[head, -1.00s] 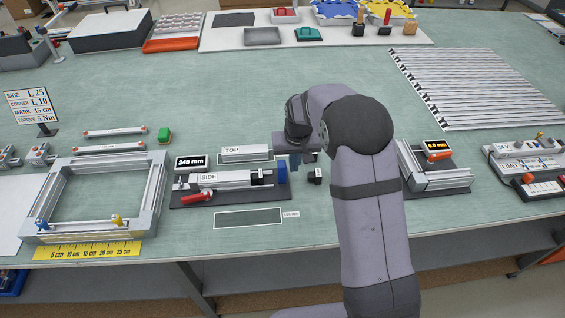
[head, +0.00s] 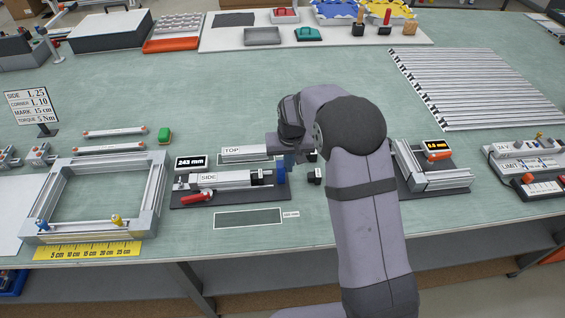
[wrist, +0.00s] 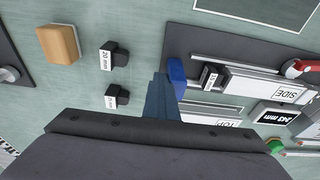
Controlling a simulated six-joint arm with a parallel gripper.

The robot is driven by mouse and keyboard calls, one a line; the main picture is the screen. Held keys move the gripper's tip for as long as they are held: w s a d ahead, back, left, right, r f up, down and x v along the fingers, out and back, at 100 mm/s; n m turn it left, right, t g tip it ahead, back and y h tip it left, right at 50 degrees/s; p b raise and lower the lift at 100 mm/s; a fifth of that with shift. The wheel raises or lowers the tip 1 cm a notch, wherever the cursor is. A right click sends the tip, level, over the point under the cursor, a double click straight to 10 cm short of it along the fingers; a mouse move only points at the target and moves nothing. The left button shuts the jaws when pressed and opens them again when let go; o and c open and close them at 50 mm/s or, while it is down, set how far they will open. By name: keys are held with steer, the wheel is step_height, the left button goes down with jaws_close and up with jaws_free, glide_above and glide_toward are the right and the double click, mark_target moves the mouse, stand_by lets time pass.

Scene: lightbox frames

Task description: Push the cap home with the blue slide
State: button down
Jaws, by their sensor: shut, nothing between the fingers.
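The blue slide (head: 281,172) stands at the right end of the dark fixture (head: 240,195) that holds the grey SIDE bar (head: 222,187). In the wrist view the blue slide (wrist: 176,78) is upright across the rail, with a small labelled block (wrist: 209,77) between it and the SIDE bar (wrist: 262,88). My gripper (head: 288,163) is shut and empty at the slide's outer side. Its fingers (wrist: 160,95) appear to touch the slide in the wrist view. The fixture's display (wrist: 276,117) reads 243 mm.
The TOP bar (head: 245,153) lies just behind the fixture. Small black labelled blocks (wrist: 115,55) and a wooden block (wrist: 59,43) lie beyond the slide's outer side. Another fixture (head: 435,170) stands to the right.

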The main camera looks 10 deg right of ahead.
steer(key=shift+a+p, duration=0.3)
steer(key=shift+a, duration=3.2)
steer(key=shift+d, duration=0.25)
steer(key=shift+d, duration=0.35)
steer(key=shift+r, duration=0.1)
step_height(320, 180, up, 7)
steer(key=p, duration=0.5)
